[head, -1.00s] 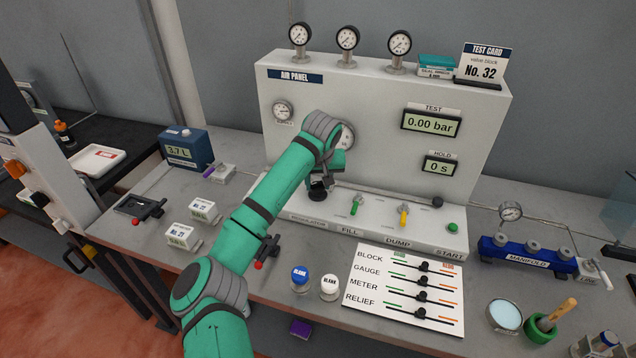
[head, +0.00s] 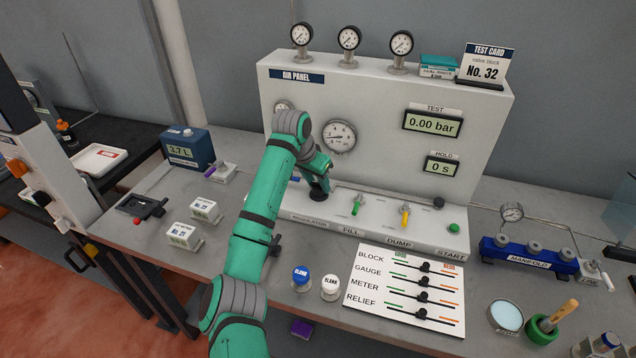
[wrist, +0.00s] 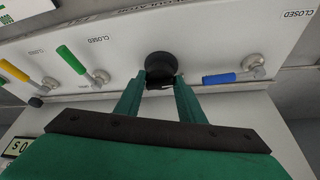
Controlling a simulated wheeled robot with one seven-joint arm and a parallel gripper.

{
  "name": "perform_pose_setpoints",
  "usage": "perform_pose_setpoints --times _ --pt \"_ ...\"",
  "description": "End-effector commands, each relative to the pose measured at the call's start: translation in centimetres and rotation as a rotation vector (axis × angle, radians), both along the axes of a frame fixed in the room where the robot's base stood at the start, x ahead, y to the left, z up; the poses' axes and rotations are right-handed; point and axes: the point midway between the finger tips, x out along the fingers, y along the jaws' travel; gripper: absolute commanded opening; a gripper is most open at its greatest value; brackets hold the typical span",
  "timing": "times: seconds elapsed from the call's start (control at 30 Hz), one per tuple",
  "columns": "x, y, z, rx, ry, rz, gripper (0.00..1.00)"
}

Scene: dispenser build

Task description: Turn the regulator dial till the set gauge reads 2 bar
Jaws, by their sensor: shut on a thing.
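The regulator dial is a black round knob (head: 319,194) on the sloping front ledge of the air panel, at the REGULATOR label. It also shows in the wrist view (wrist: 161,66). My gripper (head: 318,181) reaches down to it from above. In the wrist view, my gripper's two green fingers (wrist: 160,82) are shut on the dial, one at each side. A larger round gauge (head: 339,137) is in full view on the panel face above the dial; its needle is too small to read. A smaller gauge (head: 283,105) is partly hidden by my arm. I cannot tell which is the set gauge.
A blue lever (wrist: 220,78) is beside the dial. Green (head: 357,204) and yellow (head: 404,215) levers stand on its other side. The TEST display (head: 432,123) reads 0.00 bar and the HOLD display (head: 441,165) reads 0 s. Three gauges stand on the panel top.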

Motion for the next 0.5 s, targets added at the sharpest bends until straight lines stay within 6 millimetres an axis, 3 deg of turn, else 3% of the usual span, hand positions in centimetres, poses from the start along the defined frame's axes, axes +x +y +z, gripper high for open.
perform_pose_setpoints --times 0.5 --pt "0.27 0.21 0.10 -0.001 0.000 -0.379 0.13"
